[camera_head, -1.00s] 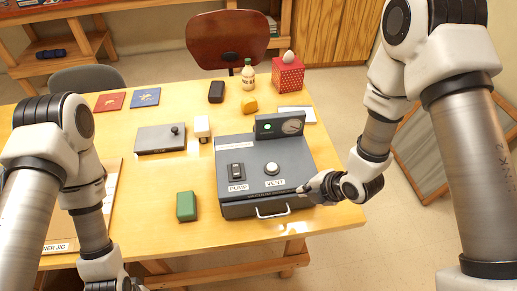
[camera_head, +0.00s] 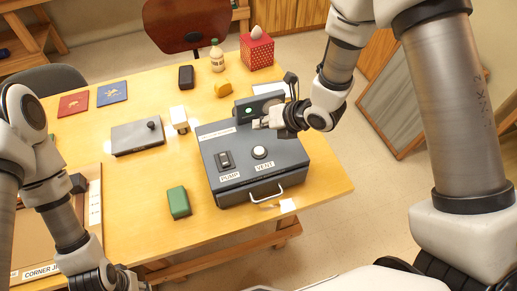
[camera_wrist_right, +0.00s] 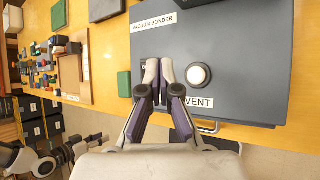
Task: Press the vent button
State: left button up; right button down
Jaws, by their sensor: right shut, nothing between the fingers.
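The vent button (camera_head: 260,152) is a round white knob in a dark ring on top of the grey vacuum bonder box (camera_head: 290,158). A label reading VENT lies in front of it. My right gripper (camera_head: 258,124) is shut and empty, above the box behind the button. In the right wrist view the shut fingertips (camera_wrist_right: 158,66) appear left of the button (camera_wrist_right: 198,74), apart from it; they hide much of the pump switch area. The pump switch (camera_head: 223,160) is left of the button. My left gripper (camera_head: 118,278) is at the lower left edge, its jaws unclear.
A gauge housing with a green light (camera_head: 249,111) rises at the box's back, beside my right gripper. A green block (camera_head: 179,202) lies left of the box. A grey flat case (camera_head: 137,137) and a white item (camera_head: 179,119) stand farther back. A handle (camera_head: 267,194) projects at the front.

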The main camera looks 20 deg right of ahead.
aim_at(261, 150)
notch_tip(261, 150, down, 8)
jog(key=b, duration=0.4)
jog(key=shift+r+b, duration=0.15)
jog(key=shift+b, duration=0.2)
jog(key=shift+f, duration=0.2)
dwell(0.7)
jog(key=shift+f+b, duration=0.35)
jog(key=shift+b, duration=0.45)
jog(key=shift+f+b, duration=0.55)
jog(key=shift+b, duration=0.1)
jog(key=shift+r, duration=0.1)
dwell(0.4)
jog(key=shift+r+p, duration=0.5)
jog(key=shift+r, duration=0.35)
